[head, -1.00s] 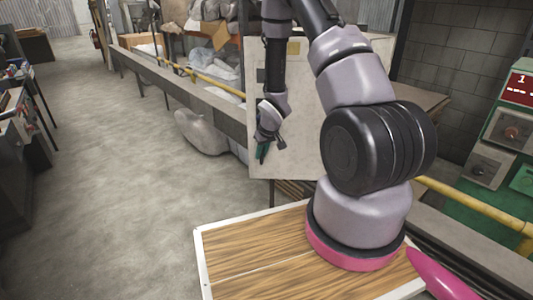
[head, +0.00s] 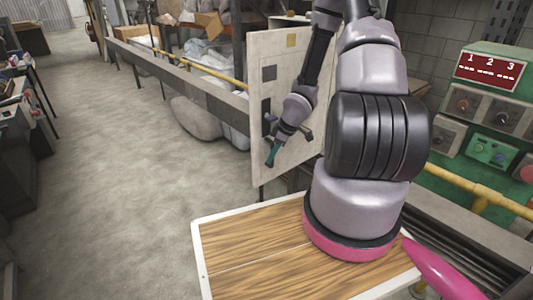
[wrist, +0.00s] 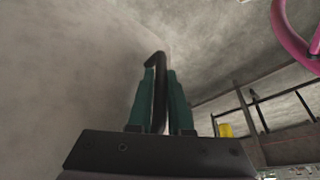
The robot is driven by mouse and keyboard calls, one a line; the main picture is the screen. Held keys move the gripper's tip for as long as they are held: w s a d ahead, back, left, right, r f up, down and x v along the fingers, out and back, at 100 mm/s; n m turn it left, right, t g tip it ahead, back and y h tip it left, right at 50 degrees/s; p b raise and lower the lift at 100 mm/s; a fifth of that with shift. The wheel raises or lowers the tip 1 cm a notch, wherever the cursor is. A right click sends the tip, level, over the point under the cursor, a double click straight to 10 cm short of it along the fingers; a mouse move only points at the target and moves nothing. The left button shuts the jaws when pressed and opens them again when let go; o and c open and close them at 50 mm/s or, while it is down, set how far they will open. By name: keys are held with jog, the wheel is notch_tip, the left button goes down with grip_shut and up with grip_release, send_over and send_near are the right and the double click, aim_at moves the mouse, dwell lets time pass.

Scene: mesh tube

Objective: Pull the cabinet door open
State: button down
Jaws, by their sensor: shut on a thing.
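The cabinet door (head: 277,60) is a pale, upright panel that stands angled in the middle of the head view. My arm covers part of it. My gripper (head: 270,158) is at the door's left part, low down. In the wrist view its two teal fingers (wrist: 161,98) are closed on a dark bar handle (wrist: 159,75). The pale surface beside the handle (wrist: 70,70) in the wrist view is the door face. The cabinet's inside is mostly hidden behind the door and my arm.
A long grey rail (head: 180,80) with a yellow pipe runs behind the door. A green control panel (head: 490,120) stands at the right. A yellow pipe (head: 470,190) runs below it. The concrete floor (head: 110,180) at the left is clear.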

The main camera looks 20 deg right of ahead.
jog(key=shift+s+d, duration=0.3)
jog(key=shift+s, duration=0.25)
jog(key=c, duration=0.8)
grip_release()
jog(key=shift+c, duration=0.2)
jog(key=v, duration=1)
jog(key=shift+r, duration=0.4)
jog(key=shift+d, duration=0.1)
